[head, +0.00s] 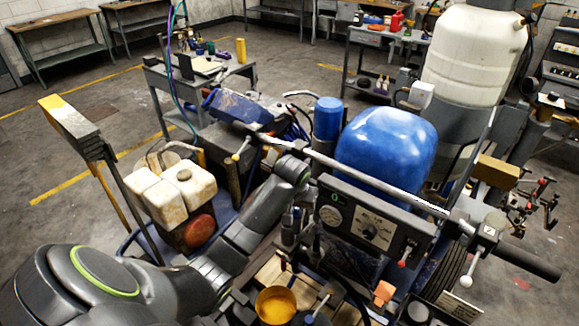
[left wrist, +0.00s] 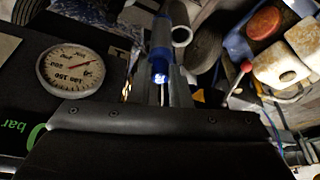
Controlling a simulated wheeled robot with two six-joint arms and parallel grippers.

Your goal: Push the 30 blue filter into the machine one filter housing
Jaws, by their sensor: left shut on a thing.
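My left gripper (head: 292,222) is low beside the control panel of the striping machine in the head view, at the end of my left arm. In the left wrist view, my left gripper (left wrist: 161,88) is shut on the blue filter (left wrist: 160,52), a slim blue cylinder with a bright, paler end. A grey round opening (left wrist: 181,36) shows right beside the filter; I cannot tell whether it is the filter housing or whether the filter touches it. The filter is too small and covered to make out in the head view. My right gripper is not in view.
The control panel (head: 366,222) with its round gauge stands close to the gripper; the gauge (left wrist: 70,70) also shows in the left wrist view. A long handlebar (head: 370,182) crosses above. A blue tank (head: 388,148), white jugs (head: 182,187) and a yellow cup (head: 276,306) crowd the area.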

